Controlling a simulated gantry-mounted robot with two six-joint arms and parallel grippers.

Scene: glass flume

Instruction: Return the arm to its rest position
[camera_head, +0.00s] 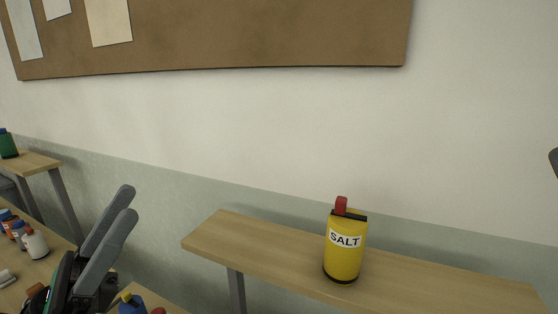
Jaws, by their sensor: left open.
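My left gripper (121,208) shows at the lower left of the head view. Its two grey fingers point up and to the right, apart from each other, with nothing between them. The gripper is open and stands clear of the shelf to its right. My right gripper is not visible; only a small dark shape shows at the right edge, and I cannot tell what it is.
A yellow salt container (344,252) with a red top stands upright on a wooden shelf (230,236). Small bottles (35,244) stand on a table at the left. A green container (8,146) sits on another shelf. A corkboard (250,35) hangs above.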

